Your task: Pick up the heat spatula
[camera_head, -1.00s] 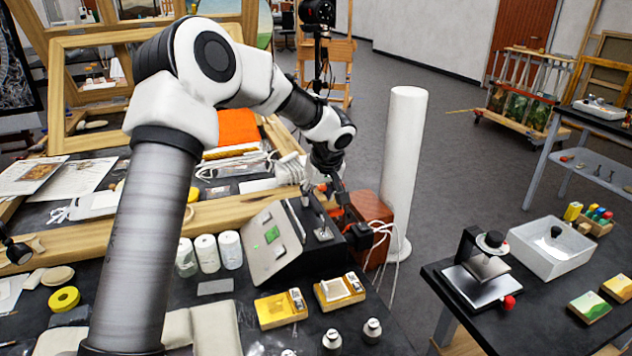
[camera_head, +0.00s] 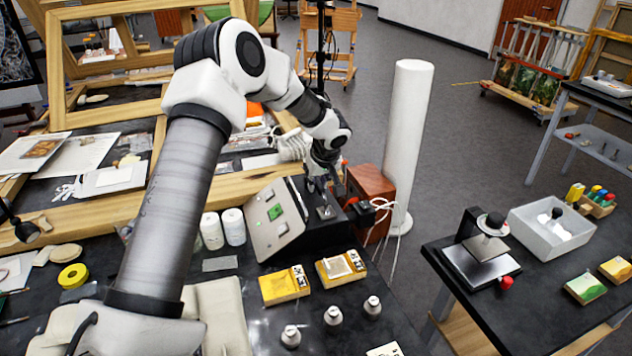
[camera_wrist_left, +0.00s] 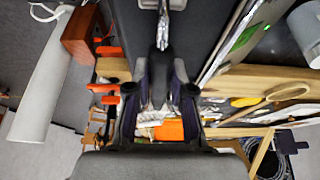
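My left gripper (camera_head: 318,180) hangs over the back of a black control station with a sloped grey front panel (camera_head: 272,222). My right gripper is not in view.
A red-brown box (camera_head: 370,190) with black and orange parts and white cables stands right of the station, beside a tall white column (camera_head: 408,135). White jars (camera_head: 233,226), yellow boxes (camera_head: 285,285) and small capped bottles (camera_head: 334,315) stand near the station.

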